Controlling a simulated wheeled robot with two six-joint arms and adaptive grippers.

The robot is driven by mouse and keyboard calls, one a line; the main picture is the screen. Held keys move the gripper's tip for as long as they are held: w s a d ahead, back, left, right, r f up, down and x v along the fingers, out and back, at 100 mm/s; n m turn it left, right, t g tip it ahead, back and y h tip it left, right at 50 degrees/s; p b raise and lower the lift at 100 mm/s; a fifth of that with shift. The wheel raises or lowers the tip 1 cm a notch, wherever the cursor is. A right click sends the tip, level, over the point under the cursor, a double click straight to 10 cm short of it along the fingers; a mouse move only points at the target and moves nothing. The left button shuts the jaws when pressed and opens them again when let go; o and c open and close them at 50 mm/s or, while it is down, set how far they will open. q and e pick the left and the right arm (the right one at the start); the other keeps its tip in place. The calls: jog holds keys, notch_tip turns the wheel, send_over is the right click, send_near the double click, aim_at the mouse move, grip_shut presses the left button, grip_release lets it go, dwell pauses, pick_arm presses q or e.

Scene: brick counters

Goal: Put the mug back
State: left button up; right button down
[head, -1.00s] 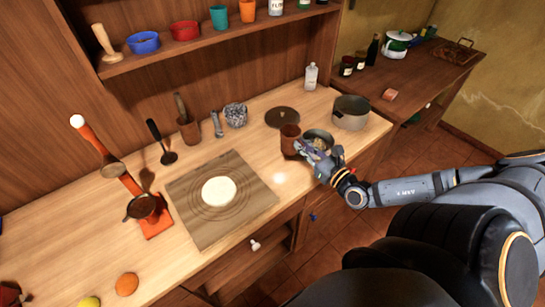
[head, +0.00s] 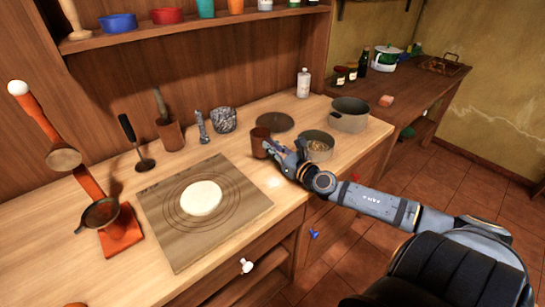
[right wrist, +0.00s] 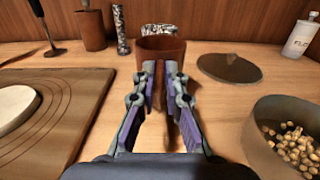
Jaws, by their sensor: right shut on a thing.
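The brown mug (head: 260,141) is upright over the light wooden counter, to the right of the pastry board's far corner. It also shows in the right wrist view (right wrist: 161,48), straight ahead of the fingers. My right gripper (head: 273,150) is shut on the mug's near side, with brown showing between its fingers in the right wrist view (right wrist: 161,78). The fingers hide part of the mug. I cannot tell whether its base touches the counter. My left gripper is not in view.
A wooden board (head: 240,205) with white dough (head: 201,198) lies to the left. A dark lid (head: 275,122) lies behind the mug. A small pot (head: 318,146) and a larger pot (head: 349,114) stand to the right. A grey crock (head: 223,119) stands behind.

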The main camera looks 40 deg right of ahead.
notch_tip(320, 180, down, 2)
jog(key=shift+w+f, duration=0.1)
jog(key=shift+f, duration=0.05)
jog(key=c, duration=1.9)
grip_release()
jog(key=shift+f+b, duration=0.1)
jog(key=shift+b, duration=0.2)
jog(key=o, duration=0.5)
